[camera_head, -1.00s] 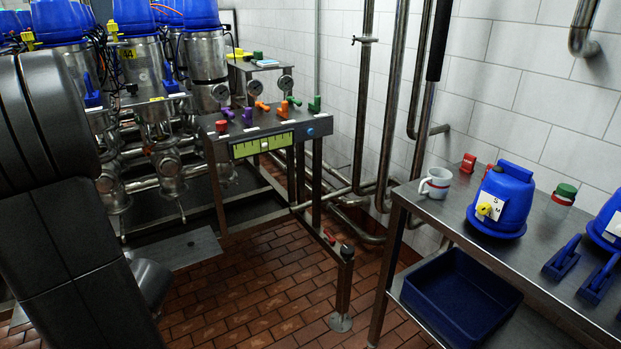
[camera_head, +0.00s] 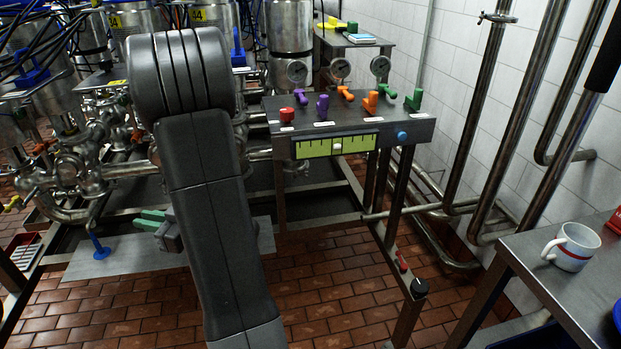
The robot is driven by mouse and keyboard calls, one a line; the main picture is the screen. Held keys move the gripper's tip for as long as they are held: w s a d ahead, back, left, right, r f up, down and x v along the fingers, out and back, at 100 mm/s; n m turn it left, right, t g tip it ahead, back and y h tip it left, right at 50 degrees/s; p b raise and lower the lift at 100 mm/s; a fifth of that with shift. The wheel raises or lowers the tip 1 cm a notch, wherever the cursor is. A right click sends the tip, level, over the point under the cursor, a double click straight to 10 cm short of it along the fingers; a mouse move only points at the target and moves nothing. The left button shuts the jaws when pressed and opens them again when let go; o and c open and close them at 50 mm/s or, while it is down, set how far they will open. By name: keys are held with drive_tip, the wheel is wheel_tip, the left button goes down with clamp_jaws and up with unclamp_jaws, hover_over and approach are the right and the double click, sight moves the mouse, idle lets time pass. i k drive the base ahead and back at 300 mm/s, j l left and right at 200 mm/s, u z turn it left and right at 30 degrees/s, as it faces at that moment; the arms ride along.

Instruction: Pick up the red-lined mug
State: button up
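The mug (camera_head: 572,247) is white with a red band around it and a handle on its left side. It stands upright on the metal table at the right of the head view. My arm crosses the middle of the view. What looks like my gripper (camera_head: 146,219), with green fingers, shows small to the left of the arm, low over a grey plate and far from the mug. The finger gap is too small to read, and the arm hides part of the wrist. I see nothing held.
The metal table (camera_head: 530,260) reaches in from the right edge, with a red object (camera_head: 615,221) behind the mug. A control panel (camera_head: 355,130) with coloured levers stands in the centre. Pipes run along the tiled wall. Brick floor lies open between panel and table.

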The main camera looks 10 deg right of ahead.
sight(576, 245)
drive_tip(key=z, duration=3.5)
